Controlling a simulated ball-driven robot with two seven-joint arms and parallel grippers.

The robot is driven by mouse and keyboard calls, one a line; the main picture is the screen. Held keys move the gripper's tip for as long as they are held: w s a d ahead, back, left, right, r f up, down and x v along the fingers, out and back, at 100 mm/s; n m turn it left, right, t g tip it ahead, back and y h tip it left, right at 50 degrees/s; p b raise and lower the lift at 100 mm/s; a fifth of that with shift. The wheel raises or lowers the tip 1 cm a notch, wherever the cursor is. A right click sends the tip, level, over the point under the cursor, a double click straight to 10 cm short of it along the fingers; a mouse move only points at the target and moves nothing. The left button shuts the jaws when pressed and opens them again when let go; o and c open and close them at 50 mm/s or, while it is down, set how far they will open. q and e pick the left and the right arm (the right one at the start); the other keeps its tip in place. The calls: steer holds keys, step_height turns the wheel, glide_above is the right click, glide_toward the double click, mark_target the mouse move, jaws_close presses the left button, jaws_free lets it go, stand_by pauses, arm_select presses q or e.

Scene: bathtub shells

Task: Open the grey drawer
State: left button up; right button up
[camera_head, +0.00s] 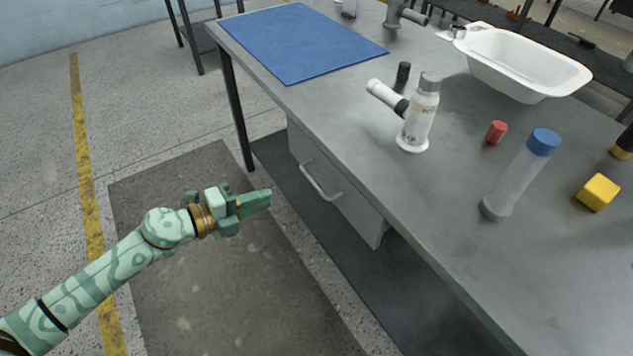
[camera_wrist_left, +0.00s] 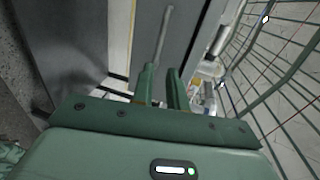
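The grey drawer (camera_head: 352,212) hangs under the near edge of the grey table and looks shut. Its pale bar handle (camera_head: 321,182) runs along the front. In the left wrist view the handle (camera_wrist_left: 164,35) stands just beyond the fingertips, against the grey drawer front (camera_wrist_left: 190,28). My left gripper (camera_head: 268,197) is in front of the drawer, to the left of the handle and apart from it in the head view. Its two fingers (camera_wrist_left: 162,82) show a narrow gap with nothing between them. My right gripper is not in view.
On the table (camera_head: 420,195) are a blue mat (camera_head: 300,42), a white bottle-shaped item (camera_head: 418,120), a clear blue-capped tube (camera_head: 518,178), a red piece (camera_head: 496,132), a yellow block (camera_head: 598,192) and a white basin (camera_head: 525,65). The floor before the drawer is clear.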

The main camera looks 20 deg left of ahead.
mark_target(314, 181)
arm_select(q)
steer(key=b+x, duration=0.2)
steer(key=x, duration=1.2)
steer(key=shift+w, duration=0.1)
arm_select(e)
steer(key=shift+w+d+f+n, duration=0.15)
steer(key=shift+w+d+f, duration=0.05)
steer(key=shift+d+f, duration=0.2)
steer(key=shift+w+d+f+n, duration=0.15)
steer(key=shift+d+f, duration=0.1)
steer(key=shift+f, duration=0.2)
arm_select(q)
jaws_close()
